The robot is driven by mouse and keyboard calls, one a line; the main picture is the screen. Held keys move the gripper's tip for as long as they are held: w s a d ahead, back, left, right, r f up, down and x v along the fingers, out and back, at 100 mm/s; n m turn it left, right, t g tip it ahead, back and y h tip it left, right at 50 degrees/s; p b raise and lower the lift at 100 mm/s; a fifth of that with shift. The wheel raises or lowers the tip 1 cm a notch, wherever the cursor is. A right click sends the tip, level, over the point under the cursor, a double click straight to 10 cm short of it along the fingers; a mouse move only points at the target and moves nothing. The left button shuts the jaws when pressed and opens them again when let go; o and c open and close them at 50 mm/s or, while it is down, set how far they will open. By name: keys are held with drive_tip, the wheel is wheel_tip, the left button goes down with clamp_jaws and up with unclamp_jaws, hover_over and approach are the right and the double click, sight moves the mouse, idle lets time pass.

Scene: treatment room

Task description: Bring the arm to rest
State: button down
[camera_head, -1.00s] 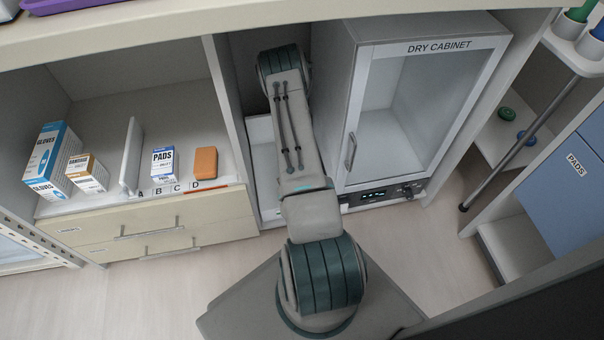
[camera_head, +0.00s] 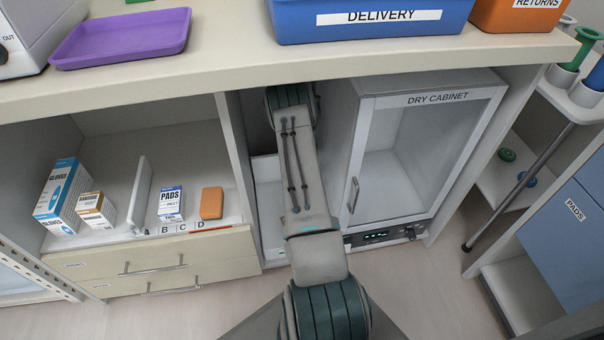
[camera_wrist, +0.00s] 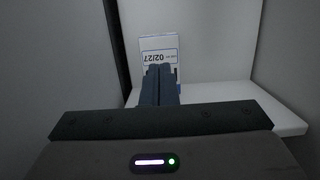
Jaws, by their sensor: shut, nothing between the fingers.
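My arm shows in the head view, reaching away from me into the gap between the shelf unit and the dry cabinet (camera_head: 411,150). In the wrist view my gripper (camera_wrist: 160,70) has its dark fingers together, with nothing between them. Beyond the fingertips a white and blue box (camera_wrist: 158,45) marked "02/27" stands on a white shelf (camera_wrist: 240,98); the fingers partly cover it. I cannot tell whether they touch it. In the head view the gripper is hidden behind the arm and under the counter.
The dry cabinet's glass door is shut. Left, a shelf holds a gloves box (camera_head: 60,195), a bandage box (camera_head: 95,208), a pads box (camera_head: 171,204) and an orange block (camera_head: 211,203). The counter (camera_head: 225,75) above bears a purple tray (camera_head: 120,38), a blue delivery bin (camera_head: 370,22) and an orange returns bin (camera_head: 520,15).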

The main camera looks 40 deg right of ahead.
drive_tip(key=shift+w+r, duration=0.2)
drive_tip(key=shift+r, duration=0.9)
drive_tip(key=shift+f, duration=0.1)
drive_tip(key=f+b, duration=0.1)
drive_tip(key=f, duration=0.1)
drive_tip(key=f+b, duration=0.1)
drive_tip(key=f, duration=0.2)
drive_tip(key=s+f+b, duration=0.1)
drive_tip(key=f, duration=0.1)
drive_tip(key=shift+a+f, duration=0.15)
drive_tip(key=shift+a, duration=0.05)
drive_tip(key=shift+a, duration=0.1)
